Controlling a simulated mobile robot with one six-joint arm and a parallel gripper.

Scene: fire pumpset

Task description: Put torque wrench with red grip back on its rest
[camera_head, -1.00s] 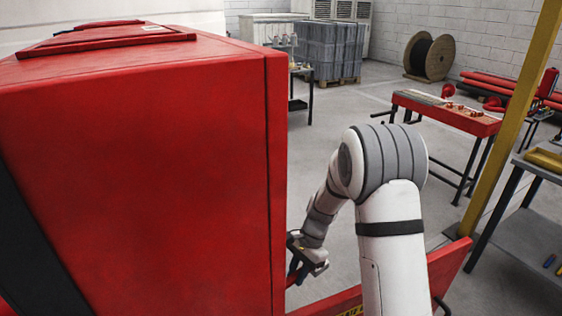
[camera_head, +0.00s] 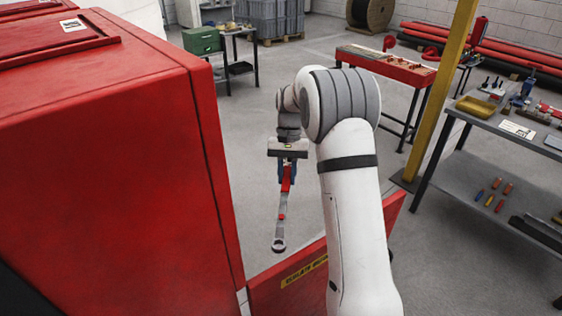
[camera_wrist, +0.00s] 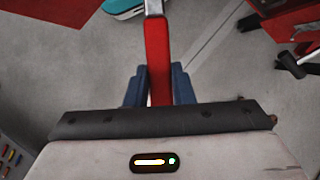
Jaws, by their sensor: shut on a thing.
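My gripper (camera_head: 287,178) is shut on the torque wrench (camera_head: 281,217), holding it by its red grip. The wrench hangs in the air in the head view, its grey shaft and ring-shaped head pointing down toward the viewer. In the wrist view the red grip (camera_wrist: 158,58) stands between my two blue fingers (camera_wrist: 158,88), and the shaft runs out of the top edge. I cannot make out the wrench's rest in these views.
A large red cabinet (camera_head: 110,170) fills the left, with a low red panel (camera_head: 300,275) below the wrench. A yellow post (camera_head: 440,90) and a grey workbench (camera_head: 510,125) with tools stand at right. A red-topped table (camera_head: 385,66) is behind. Open floor lies between.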

